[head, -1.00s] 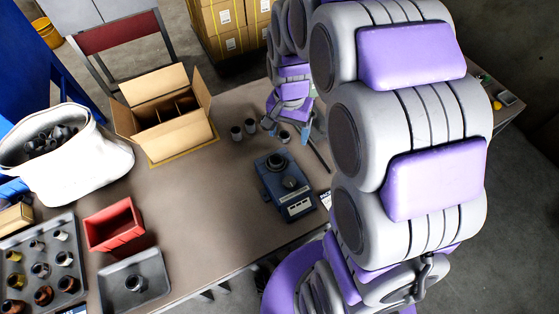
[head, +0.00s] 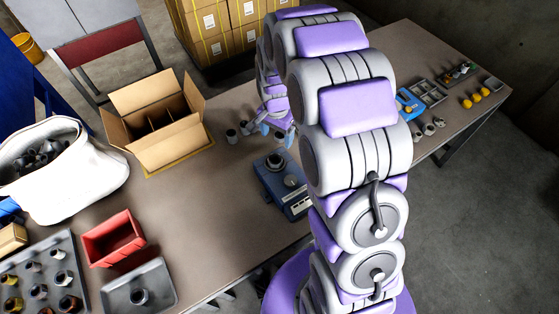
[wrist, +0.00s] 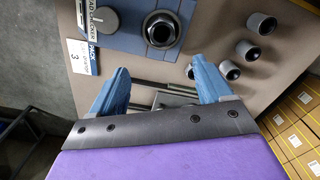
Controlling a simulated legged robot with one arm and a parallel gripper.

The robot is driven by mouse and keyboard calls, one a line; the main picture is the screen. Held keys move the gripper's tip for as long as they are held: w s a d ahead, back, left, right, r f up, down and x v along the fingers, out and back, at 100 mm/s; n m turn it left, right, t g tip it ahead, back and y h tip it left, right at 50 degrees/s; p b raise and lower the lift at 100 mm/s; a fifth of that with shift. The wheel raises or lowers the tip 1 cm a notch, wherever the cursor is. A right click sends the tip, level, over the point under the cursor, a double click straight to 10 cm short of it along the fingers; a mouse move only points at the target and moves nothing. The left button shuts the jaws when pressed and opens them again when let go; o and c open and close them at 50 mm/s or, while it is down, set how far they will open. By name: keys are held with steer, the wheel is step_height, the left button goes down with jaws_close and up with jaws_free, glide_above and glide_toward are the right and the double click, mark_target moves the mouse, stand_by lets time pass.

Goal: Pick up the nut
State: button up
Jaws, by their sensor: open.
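A dark, hex-edged ring that looks like a nut (wrist: 161,30) sits on the blue checker device (wrist: 122,40) at the top of the wrist view. In the head view the ring (head: 275,161) is on top of the same blue device (head: 283,190) on the table. My gripper (wrist: 160,66) is open, with its blue fingers spread and nothing between them. The ring lies beyond the fingertips, between their lines, and apart from them. In the head view my gripper (head: 272,132) is just behind the device, partly hidden by my arm.
Several grey cylindrical fittings (wrist: 247,50) stand right of the ring, one close to the right finger. A cardboard box (head: 157,122), red bin (head: 113,238), white sack (head: 80,180) and trays of fittings (head: 140,290) are at left. The table middle is clear.

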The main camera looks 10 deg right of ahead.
mark_target(279, 157)
steer(key=a+f, duration=0.1)
steer(key=f, duration=0.1)
steer(key=a+f, duration=0.1)
steer(key=a+f+b, duration=0.1)
steer(key=f, duration=0.1)
steer(key=shift+s+f, duration=0.1)
steer(key=shift+f, duration=0.2)
steer(key=d+f, duration=0.1)
steer(key=d, duration=0.1)
steer(key=d+f+b, duration=0.1)
steer(key=f, duration=0.1)
steer(key=shift+w+d+f, duration=0.2)
steer(key=shift+d+f, duration=0.05)
steer(key=shift+d, duration=0.1)
steer(key=f, duration=0.1)
steer(key=a+f, duration=0.1)
steer(key=f+b, duration=0.1)
steer(key=shift+w+a+f, duration=0.15)
steer(key=shift+a, duration=0.5)
steer(key=shift+d, duration=1.05)
steer(key=c, duration=0.5)
steer(key=shift+c, duration=0.8)
steer(key=shift+a, duration=0.6)
steer(key=c, duration=0.4)
steer(key=shift+d, duration=0.15)
steer(key=c, duration=0.3)
